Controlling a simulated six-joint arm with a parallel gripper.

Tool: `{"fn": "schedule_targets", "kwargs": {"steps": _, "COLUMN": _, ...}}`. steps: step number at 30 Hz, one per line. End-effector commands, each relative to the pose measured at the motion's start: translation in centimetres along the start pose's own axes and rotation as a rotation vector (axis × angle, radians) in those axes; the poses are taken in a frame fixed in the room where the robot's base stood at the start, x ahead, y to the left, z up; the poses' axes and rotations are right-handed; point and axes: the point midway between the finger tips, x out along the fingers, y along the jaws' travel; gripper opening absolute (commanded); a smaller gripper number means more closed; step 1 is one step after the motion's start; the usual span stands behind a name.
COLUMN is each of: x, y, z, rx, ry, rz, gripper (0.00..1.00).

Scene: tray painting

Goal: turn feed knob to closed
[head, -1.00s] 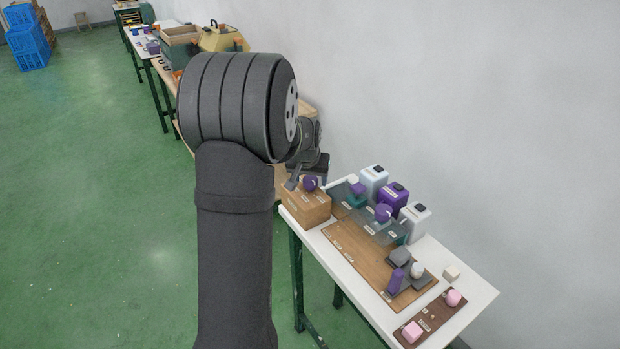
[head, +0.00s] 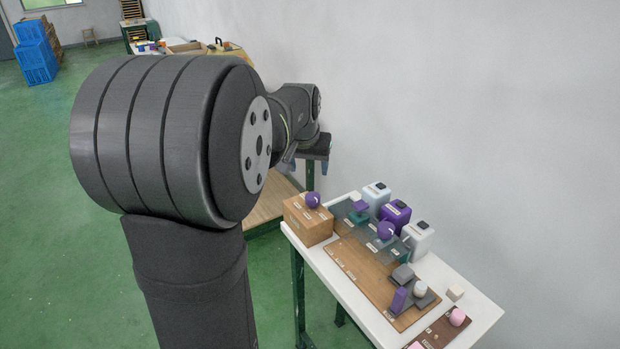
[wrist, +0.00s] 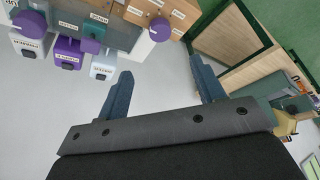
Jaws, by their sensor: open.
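A purple knob (head: 312,200) sits on top of a wooden box (head: 306,222) at the table's far left end. The same knob shows in the wrist view (wrist: 159,30), with labels around it that I cannot read. A second purple knob (head: 386,230) stands on a grey panel over the board. The labels are too small for me to tell which knob is the feed knob. My gripper (head: 312,168) is open and empty, apart from the box and beyond it. In the wrist view its blue fingers (wrist: 160,72) stand well apart, with the box's knob above the gap.
White and purple containers (head: 396,213) line the wall side of the white table (head: 360,312). A purple block (head: 398,300), grey pieces and pink knobs (head: 457,317) occupy the near part. Other benches (head: 190,48) stand farther back along the wall.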

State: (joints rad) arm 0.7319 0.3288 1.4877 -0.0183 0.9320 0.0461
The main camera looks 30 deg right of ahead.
Motion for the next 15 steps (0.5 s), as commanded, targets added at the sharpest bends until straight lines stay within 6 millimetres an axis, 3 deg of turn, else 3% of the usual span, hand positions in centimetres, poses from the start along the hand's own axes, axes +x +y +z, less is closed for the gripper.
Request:
{"fn": "schedule_targets", "kwargs": {"steps": 6, "x": -2.2, "y": 0.0, "z": 0.0, "rx": 0.0, "ry": 0.002, "rz": 0.0, "gripper": 0.62}}
{"fn": "schedule_targets", "kwargs": {"steps": 15, "x": -2.5, "y": 0.0, "z": 0.0, "rx": 0.0, "ry": 0.0, "rz": 0.0, "gripper": 0.62}}
